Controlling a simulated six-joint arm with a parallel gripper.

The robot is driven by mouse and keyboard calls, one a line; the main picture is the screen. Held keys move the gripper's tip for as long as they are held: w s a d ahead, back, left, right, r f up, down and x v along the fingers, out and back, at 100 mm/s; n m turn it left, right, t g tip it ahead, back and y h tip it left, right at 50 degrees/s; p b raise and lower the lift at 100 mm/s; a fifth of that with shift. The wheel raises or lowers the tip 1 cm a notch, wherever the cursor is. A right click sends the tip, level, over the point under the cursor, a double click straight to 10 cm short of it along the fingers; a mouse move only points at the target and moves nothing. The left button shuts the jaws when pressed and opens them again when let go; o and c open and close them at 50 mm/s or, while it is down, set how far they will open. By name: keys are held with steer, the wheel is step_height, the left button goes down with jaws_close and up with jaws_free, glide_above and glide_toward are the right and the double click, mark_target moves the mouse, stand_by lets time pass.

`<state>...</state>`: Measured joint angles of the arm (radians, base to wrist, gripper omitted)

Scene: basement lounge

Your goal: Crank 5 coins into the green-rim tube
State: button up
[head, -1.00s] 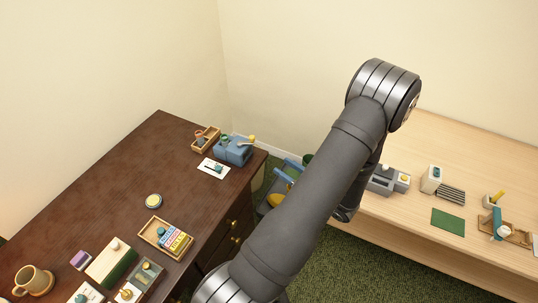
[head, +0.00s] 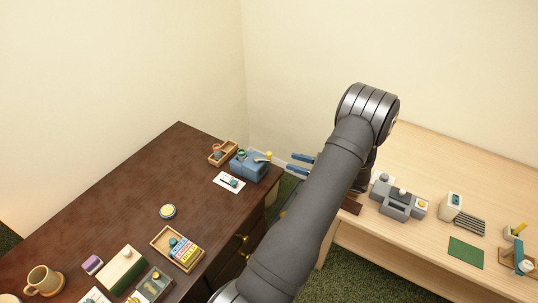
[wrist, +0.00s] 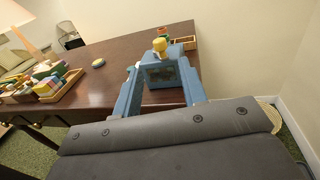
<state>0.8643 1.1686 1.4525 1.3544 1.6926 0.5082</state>
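A blue box-shaped machine (head: 248,165) stands at the far right corner of the dark desk. It carries a yellow knob (head: 268,154), and both also show in the wrist view, the machine (wrist: 161,74) and its knob (wrist: 160,45). A small green ring (head: 241,153) shows at the machine's left, beside a wooden tray (head: 217,160) with a reddish ring (head: 215,148). Whether the green ring is a tube rim is too small to tell. My gripper (head: 290,161) is open and empty right of the machine, its blue fingers (wrist: 158,68) pointing at it, apart from the knob. No coins are distinguishable.
A white card (head: 229,183) with a small dark item lies before the machine. A yellow-topped disc (head: 168,211), a wooden tray of coloured blocks (head: 163,245) and a mug (head: 43,280) stand nearer. A pale table (head: 420,240) with grey devices is right.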

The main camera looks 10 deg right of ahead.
mark_target(269, 153)
steer(key=x, duration=1)
steer(key=shift+w+a, duration=0.1)
steer(key=shift+w, duration=0.05)
jaws_close()
